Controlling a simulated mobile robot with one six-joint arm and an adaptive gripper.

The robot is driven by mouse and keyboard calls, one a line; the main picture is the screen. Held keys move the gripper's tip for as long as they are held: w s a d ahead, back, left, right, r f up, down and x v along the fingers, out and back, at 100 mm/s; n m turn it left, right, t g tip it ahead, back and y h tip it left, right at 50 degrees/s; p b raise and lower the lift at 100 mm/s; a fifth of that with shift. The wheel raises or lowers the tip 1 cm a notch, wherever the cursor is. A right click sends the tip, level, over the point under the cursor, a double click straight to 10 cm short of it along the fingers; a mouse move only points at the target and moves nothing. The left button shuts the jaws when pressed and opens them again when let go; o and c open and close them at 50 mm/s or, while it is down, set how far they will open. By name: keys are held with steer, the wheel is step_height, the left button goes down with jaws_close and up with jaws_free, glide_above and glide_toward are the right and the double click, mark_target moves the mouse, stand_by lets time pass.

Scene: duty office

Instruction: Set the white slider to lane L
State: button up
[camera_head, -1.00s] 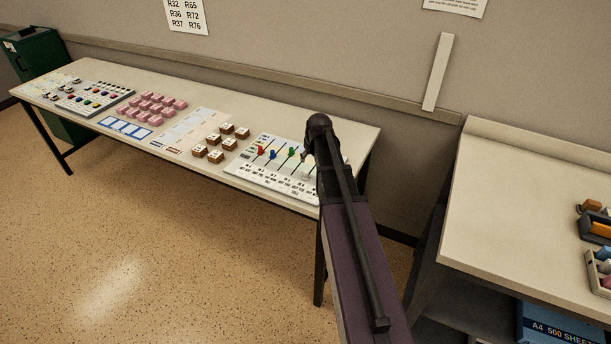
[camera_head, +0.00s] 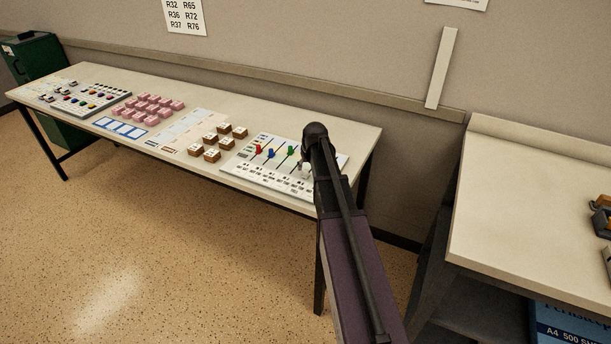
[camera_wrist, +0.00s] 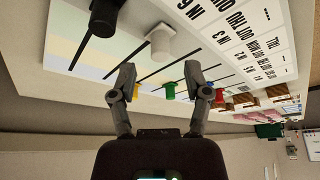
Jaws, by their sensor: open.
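The white slider (camera_wrist: 160,40) is a white knob on a dark slot of the slider panel (camera_wrist: 222,60) in the wrist view. My gripper (camera_wrist: 160,67) is open and empty, its two fingertips apart on either side just short of the white knob. In the head view the slider panel (camera_head: 250,175) lies on the right end of the long table, and the white slider (camera_head: 306,167) shows beside my arm, which hides part of the panel. The lane letters are too small to read.
A black knob (camera_wrist: 105,17) stands close to the white one; green (camera_wrist: 169,91) and red (camera_wrist: 218,97) knobs are on the other side. Brown labelled blocks (camera_head: 211,155) and pink blocks (camera_head: 150,108) lie further left. A second desk (camera_head: 530,200) stands at the right.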

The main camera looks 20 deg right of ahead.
mark_target(306, 169)
steer(key=shift+b+x, duration=1.4)
steer(key=shift+x, duration=0.45)
jaws_close()
